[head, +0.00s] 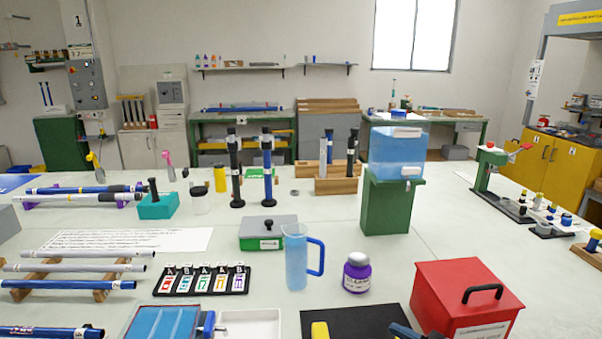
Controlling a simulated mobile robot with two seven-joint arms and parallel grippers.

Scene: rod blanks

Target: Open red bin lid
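The red bin (436,307) stands at the front right of the table. Its red lid (455,279) lies shut on top, and a black arched handle (482,289) sits on the lid. A white label (483,332) is on its front face, partly cut off by the lower edge of the view.
A purple-labelled jar (356,273) and a blue-handled jug (297,262) stand left of the bin. A black mat (362,322) with tools lies close by on its left. A green stand (386,205) bears a water tank (397,155) behind. The table right of the bin is clear.

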